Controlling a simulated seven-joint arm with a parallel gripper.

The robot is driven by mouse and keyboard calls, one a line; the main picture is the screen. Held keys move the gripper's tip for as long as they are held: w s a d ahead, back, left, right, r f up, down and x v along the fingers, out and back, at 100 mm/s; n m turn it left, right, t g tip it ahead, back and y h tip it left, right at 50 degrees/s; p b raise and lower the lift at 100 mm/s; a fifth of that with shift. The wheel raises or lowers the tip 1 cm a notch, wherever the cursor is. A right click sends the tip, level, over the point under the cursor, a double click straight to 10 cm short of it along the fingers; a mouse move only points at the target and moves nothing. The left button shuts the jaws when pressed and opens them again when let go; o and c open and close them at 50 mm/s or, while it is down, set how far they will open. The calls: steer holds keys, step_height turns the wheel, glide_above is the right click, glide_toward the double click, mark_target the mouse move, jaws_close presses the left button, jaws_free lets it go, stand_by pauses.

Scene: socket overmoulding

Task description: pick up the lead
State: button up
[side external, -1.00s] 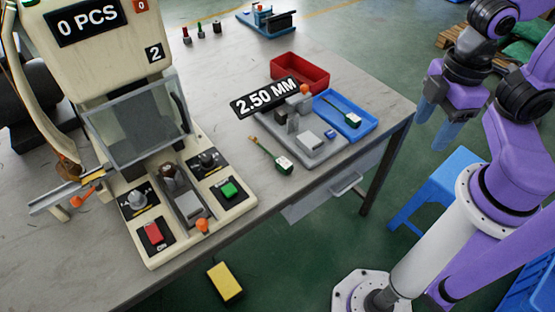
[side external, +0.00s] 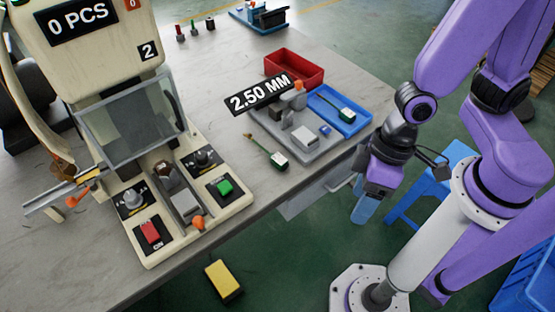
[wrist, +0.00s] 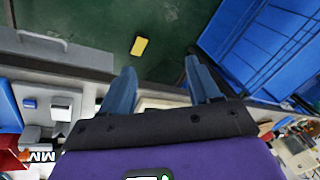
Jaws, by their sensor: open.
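A lead (side external: 267,151) with a dark green cable, an orange tip and a white-and-green plug end lies on the bare grey table, in front of the grey gauge fixture. A second, similar lead (side external: 340,113) lies in the blue tray (side external: 358,129). My gripper (side external: 361,203) hangs off the table's right edge, to the right of the loose lead and well apart from it. Its blue fingers are open and empty; they also show apart in the wrist view (wrist: 160,72). I cannot make out the loose lead in the wrist view.
The moulding machine (side external: 150,195) stands left, with red and green buttons. The grey fixture (side external: 300,148) with the 2.50 MM display and a red bin (side external: 295,68) sit behind the lead. A blue stool (side external: 430,190) stands by my arm. A yellow block (side external: 223,281) is on the floor.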

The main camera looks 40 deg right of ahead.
step_height(320, 180, down, 5)
steer(key=w+a+m+t, duration=0.1)
steer(key=a+m, duration=0.1)
steer(key=m+t+h, duration=0.2)
steer(key=m+t, duration=0.2)
steer(key=t, duration=0.9)
glide_toward(278, 158)
steer(key=x, duration=0.5)
steer(key=shift+w+f, duration=0.15)
steer(key=shift+f, duration=0.15)
steer(key=shift+x, duration=2.7)
steer(key=shift+r, duration=0.2)
steer(key=c, duration=1.1)
